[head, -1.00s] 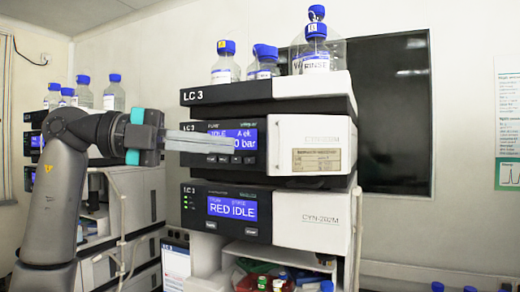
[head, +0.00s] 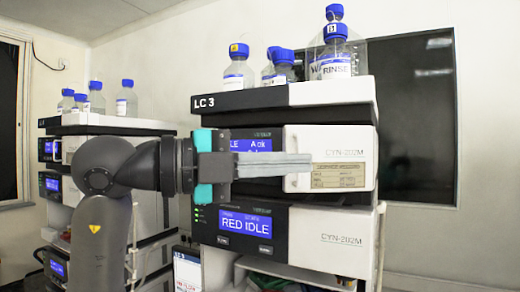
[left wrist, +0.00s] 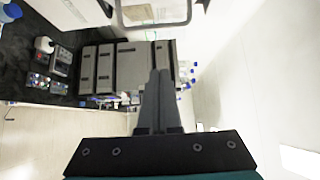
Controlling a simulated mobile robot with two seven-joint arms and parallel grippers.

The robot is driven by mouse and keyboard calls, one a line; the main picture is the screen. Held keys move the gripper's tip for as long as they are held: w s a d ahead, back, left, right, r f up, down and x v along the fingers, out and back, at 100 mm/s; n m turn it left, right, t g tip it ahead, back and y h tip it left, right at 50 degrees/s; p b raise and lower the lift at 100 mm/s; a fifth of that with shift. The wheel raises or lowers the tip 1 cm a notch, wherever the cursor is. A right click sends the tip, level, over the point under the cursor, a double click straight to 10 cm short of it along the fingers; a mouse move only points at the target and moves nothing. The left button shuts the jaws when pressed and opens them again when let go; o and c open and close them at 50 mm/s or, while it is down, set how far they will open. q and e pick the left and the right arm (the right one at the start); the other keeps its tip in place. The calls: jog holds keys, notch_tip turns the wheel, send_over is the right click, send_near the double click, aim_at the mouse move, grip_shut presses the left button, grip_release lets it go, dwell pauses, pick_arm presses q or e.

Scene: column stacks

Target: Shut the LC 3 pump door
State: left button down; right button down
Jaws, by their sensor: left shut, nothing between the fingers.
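The LC 3 stack (head: 283,95) stands in the middle of the head view. Its pump module has a white door (head: 350,143) on the right, marked CYN-202M, with a pale label plate low on it. I cannot tell from here whether the door stands slightly ajar. My left gripper (head: 308,163) points right, its fingers together and empty. The fingers cross in front of the pump's blue display (head: 255,143), and their tips overlap the door's left part; contact is unclear. The left wrist view shows the closed fingers (left wrist: 160,74) too. My right gripper is not in view.
Bottles with blue caps, one marked RINSE (head: 336,65), stand on top of the stack. A lower module (head: 327,238) reads RED IDLE. A second stack (head: 100,125) stands behind at left. A dark screen (head: 415,125) is on the wall at right.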

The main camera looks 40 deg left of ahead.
pick_arm(q)
jog(key=w+a, duration=0.1)
jog(key=w, duration=0.1)
jog(key=w+a+p, duration=0.1)
jog(key=shift+w+a, duration=0.1)
jog(key=shift+w, duration=0.25)
jog(key=shift+a, duration=0.1)
dwell(0.3)
jog(key=shift+w+a+m+g+h, duration=0.3)
jog(key=shift+a+m+h, duration=0.1)
jog(key=shift+h, duration=0.1)
